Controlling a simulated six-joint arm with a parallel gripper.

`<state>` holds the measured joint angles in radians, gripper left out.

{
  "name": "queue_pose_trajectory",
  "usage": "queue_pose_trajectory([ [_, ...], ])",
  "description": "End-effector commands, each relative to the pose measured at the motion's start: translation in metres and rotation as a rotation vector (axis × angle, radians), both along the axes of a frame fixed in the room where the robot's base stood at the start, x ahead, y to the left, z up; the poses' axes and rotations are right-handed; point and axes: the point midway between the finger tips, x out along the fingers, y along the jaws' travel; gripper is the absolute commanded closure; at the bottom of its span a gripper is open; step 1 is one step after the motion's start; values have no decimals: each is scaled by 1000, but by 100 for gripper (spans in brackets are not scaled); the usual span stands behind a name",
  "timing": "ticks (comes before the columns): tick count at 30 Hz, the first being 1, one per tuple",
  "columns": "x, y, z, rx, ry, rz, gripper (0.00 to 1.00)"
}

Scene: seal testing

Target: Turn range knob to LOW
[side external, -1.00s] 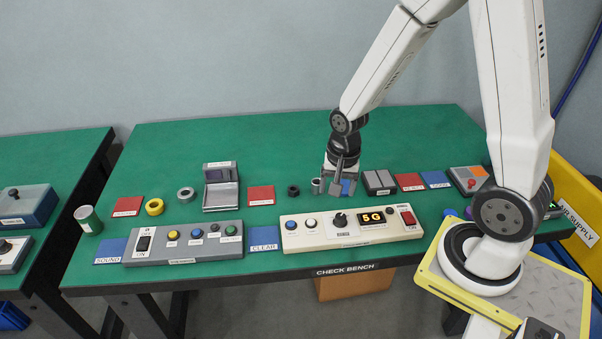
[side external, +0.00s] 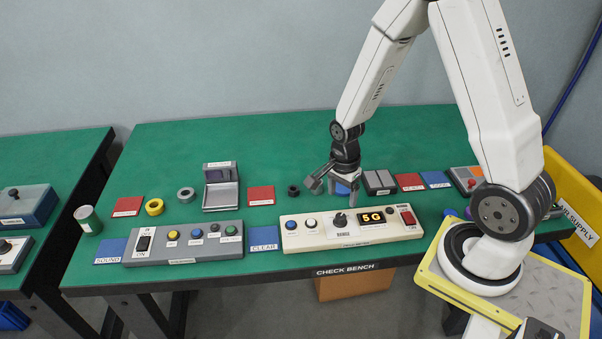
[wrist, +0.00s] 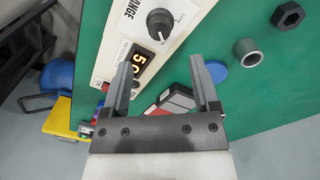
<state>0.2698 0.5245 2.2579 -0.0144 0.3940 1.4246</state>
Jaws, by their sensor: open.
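The range knob (side external: 341,219) is a black knob on the cream control box (side external: 300,236). It sits left of the display (side external: 372,217), which reads "50" or similar. My gripper (side external: 335,190) is open and empty, above the bench behind the box and apart from the knob. In the wrist view its two fingers (wrist: 163,82) are spread wide with nothing between them being held.
A red rocker switch (side external: 408,217) is at the box's right end. A grey box with buttons (side external: 183,243) stands to the left.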

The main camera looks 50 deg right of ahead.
Motion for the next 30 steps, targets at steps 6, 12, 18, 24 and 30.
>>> queue_pose_trajectory([
  [6, -1, 0, -16, 1, 4, 1, 22],
  [12, -2, 0, -36, 1, 2, 2, 22],
  [18, -3, 0, -55, 1, 2, 2, 22],
  [24, -2, 0, -68, 1, 0, 2, 22],
  [30, -2, 0, -72, 0, -1, 2, 22],
])
